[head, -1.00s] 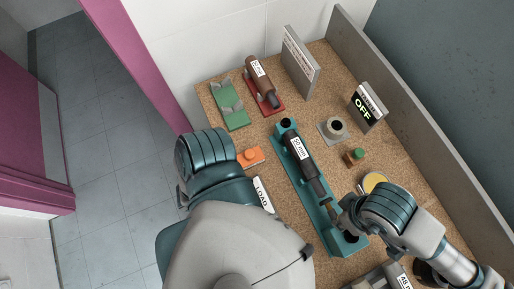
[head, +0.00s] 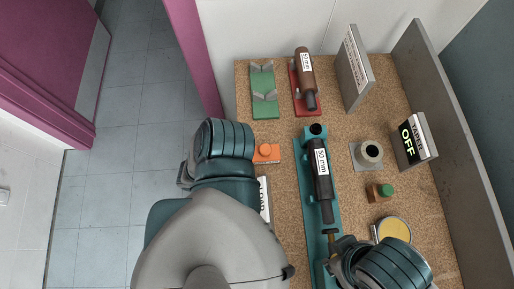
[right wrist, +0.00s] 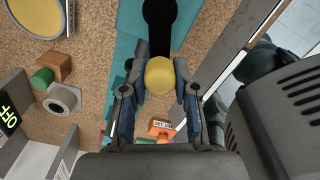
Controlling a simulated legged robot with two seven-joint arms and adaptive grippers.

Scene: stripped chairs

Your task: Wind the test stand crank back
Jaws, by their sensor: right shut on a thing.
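The teal test stand (head: 304,190) lies lengthwise on the cork-topped bench in the head view. A dark cylinder labelled 50 mm (head: 323,185) lies along it, with a thin rod at its near end. A yellow ball knob (right wrist: 159,76), apparently the crank's, sits between the fingers of my right gripper (right wrist: 160,88) in the right wrist view. The fingers are shut on it from both sides. In the head view my right wrist hides the stand's near end and the crank. My left gripper (head: 186,176) is mostly hidden by its own arm, left of the bench.
A green cradle (head: 264,92), a brown cylinder on a red cradle (head: 305,80) and an orange button block (head: 266,153) are nearby. To the right are a grey ring fitting (head: 368,154), a green-topped block (head: 381,192), an OFF sign (head: 413,140) and a low wall (head: 440,130).

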